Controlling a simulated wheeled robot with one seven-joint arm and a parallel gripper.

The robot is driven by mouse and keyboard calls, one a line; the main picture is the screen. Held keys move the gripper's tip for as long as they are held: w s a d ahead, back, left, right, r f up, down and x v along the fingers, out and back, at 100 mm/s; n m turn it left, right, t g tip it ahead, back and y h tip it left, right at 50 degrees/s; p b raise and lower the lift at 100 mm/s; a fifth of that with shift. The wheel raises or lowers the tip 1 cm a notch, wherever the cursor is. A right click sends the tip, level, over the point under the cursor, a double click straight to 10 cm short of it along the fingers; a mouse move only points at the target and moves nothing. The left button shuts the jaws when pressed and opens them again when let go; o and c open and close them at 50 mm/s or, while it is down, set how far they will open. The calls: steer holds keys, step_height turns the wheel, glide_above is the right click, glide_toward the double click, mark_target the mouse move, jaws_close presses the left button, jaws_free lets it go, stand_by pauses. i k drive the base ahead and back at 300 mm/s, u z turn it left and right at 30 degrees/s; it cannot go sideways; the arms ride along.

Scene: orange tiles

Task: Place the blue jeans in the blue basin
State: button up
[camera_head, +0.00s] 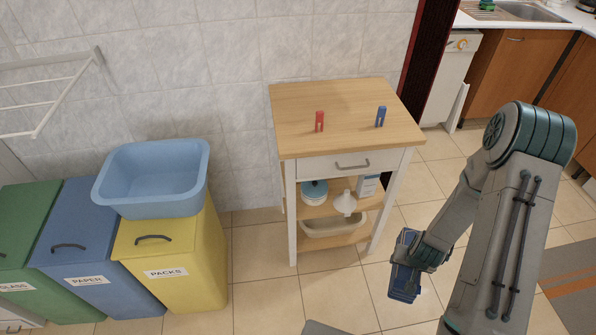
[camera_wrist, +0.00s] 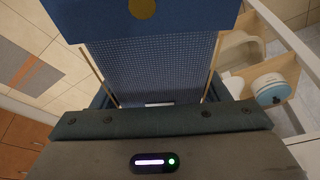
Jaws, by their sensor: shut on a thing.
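The blue basin (camera_head: 150,200) sits on top of the yellow bin at the left, and its visible inside looks empty. My gripper (camera_head: 408,258) is at the lower right of the head view, to the right of the wooden cart and well away from the basin. It is shut on the folded blue jeans (camera_head: 404,284), which hang below the fingers above the floor. The fingertips are mostly hidden by the cloth there.
A wooden cart (camera_head: 345,97) with red (camera_head: 320,121) and blue (camera_head: 381,117) clothespins on top stands between my gripper and the basin. Yellow (camera_head: 185,265), blue (camera_head: 85,240) and green (camera_head: 25,225) bins line the left. A white drying rack (camera_head: 60,85) hangs at upper left. Floor before the cart is clear.

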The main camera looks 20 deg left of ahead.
mark_target(173, 192)
steer(key=u, duration=1.4)
